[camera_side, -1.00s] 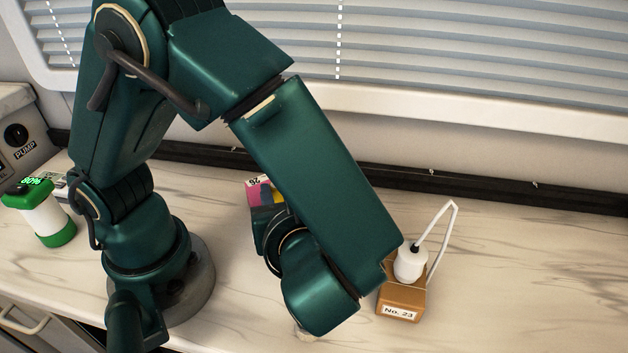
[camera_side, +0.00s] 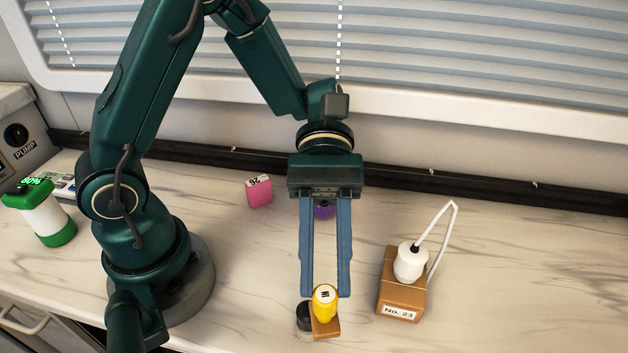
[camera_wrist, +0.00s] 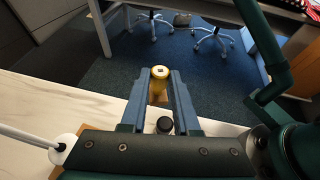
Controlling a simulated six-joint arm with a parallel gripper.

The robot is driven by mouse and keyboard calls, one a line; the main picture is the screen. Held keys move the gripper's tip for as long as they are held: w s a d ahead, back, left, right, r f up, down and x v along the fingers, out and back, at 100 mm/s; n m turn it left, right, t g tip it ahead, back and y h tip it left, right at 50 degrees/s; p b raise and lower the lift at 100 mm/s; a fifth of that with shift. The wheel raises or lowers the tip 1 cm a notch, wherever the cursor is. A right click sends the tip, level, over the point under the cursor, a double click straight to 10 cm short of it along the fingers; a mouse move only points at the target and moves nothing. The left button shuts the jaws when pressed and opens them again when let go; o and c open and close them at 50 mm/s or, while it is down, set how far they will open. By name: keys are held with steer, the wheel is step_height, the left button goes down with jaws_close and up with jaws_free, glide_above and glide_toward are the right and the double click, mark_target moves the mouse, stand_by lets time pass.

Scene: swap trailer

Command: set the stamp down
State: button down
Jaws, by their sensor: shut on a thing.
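The stamp (camera_side: 325,303) has a yellow round handle with a letter on its white top and an orange-brown base. My gripper (camera_side: 325,291) points toward the viewer, its two long blue fingers shut on the stamp's handle. The stamp also shows between the fingertips in the wrist view (camera_wrist: 159,76). I cannot tell from the side view how far its base is above the worktop (camera_side: 470,290).
A dark cylinder (camera_side: 304,317) with a pale lower part is just left of the stamp. A brown block marked No. 23 (camera_side: 400,300) carries a white corded bulb-shaped thing (camera_side: 410,263) at right. A pink box (camera_side: 259,193) and a partly hidden purple thing (camera_side: 324,210) stand behind.

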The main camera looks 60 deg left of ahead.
steer(key=w+a+r+n+t, duration=0.2)
steer(key=w+a+n+t, duration=0.1)
steer(key=w+n+t, duration=0.4)
steer(key=w+a+r+n+t, duration=0.2)
steer(key=w+a+n+t, duration=0.25)
steer(key=w+t, duration=0.3)
steer(key=shift+w+a+f+n+t, duration=0.2)
steer(key=shift+w+a+f+n, duration=0.45)
steer(key=shift+f, duration=1.3)
steer(key=shift+w+a+f+n+t, duration=0.3)
steer(key=shift+a+f, duration=0.55)
steer(key=shift+f, duration=1.1)
steer(key=shift+w+a+f+n+t, duration=0.15)
steer(key=shift+w+a+f+n, duration=0.45)
steer(key=shift+f, duration=1.35)
steer(key=shift+s+a, duration=0.1)
steer(key=shift+a, duration=0.05)
steer(key=shift+f, duration=0.65)
steer(key=c, duration=0.7)
jaws_free()
steer(key=shift+o, duration=0.2)
steer(key=shift+s, duration=0.1)
